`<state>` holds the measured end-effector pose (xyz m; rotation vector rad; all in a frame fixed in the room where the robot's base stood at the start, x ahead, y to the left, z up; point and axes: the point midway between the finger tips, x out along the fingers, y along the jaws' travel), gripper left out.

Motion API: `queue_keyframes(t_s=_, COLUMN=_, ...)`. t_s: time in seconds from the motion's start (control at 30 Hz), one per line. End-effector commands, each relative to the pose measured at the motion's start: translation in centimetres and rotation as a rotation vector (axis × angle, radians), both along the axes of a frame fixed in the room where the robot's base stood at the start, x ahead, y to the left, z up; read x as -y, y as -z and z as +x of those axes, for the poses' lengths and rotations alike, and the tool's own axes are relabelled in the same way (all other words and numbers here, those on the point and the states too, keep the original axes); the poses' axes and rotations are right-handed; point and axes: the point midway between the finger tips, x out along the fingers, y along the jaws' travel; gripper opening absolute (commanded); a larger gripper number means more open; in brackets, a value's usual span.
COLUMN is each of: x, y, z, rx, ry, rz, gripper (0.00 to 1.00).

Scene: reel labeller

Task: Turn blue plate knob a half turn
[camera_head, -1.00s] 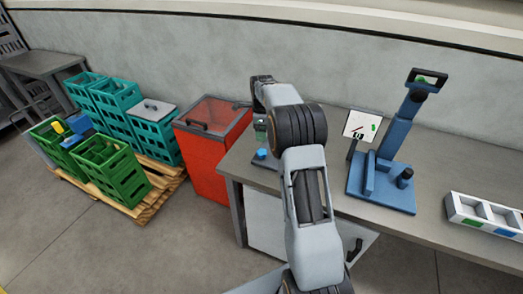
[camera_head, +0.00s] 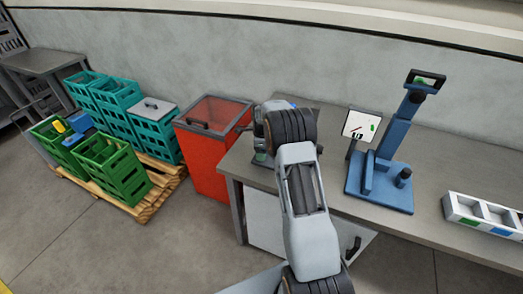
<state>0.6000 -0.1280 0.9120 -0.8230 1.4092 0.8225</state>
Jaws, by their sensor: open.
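My gripper (camera_head: 260,156) is at the end of my arm, low over the left end of the grey bench. It is small and partly hidden by my wrist, and its fingers are hard to make out. A small dark plate (camera_head: 270,163) lies on the bench under it. The small blue knob-like piece seen there earlier is now hidden behind my gripper, and I cannot tell whether they touch. A blue stand (camera_head: 392,140) with a flat blue base is farther right. A black knob (camera_head: 404,176) stands on that base, clear of my arm.
A white panel with markings (camera_head: 361,125) stands left of the blue stand. A white compartment tray (camera_head: 487,213) is at the right on the bench (camera_head: 440,150). A red bin (camera_head: 208,155) stands left of the bench. Green crates (camera_head: 113,170) are on a pallet (camera_head: 150,200).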

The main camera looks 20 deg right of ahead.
Motion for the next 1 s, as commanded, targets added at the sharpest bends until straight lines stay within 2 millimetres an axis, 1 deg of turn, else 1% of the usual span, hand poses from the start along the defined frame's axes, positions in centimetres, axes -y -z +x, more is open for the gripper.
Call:
queue_keyframes(t_s=0.07, x=0.02, y=0.00, z=-0.01, rx=0.000, ry=0.000, rz=0.000, gripper=0.72)
queue_keyframes(t_s=0.5, x=0.01, y=-0.03, z=0.00, rx=-0.001, ry=0.000, rz=0.000, gripper=0.31)
queue_keyframes(t_s=0.6, x=0.00, y=-0.03, z=-0.01, rx=-0.001, ry=0.000, rz=0.000, gripper=0.23)
queue_keyframes(t_s=0.83, x=-0.03, y=0.03, z=-0.01, rx=-0.001, ry=-0.028, rz=0.000, gripper=0.23)
queue_keyframes(t_s=1.0, x=-0.03, y=0.14, z=-0.02, rx=-0.001, ry=-0.114, rz=0.000, gripper=0.23)
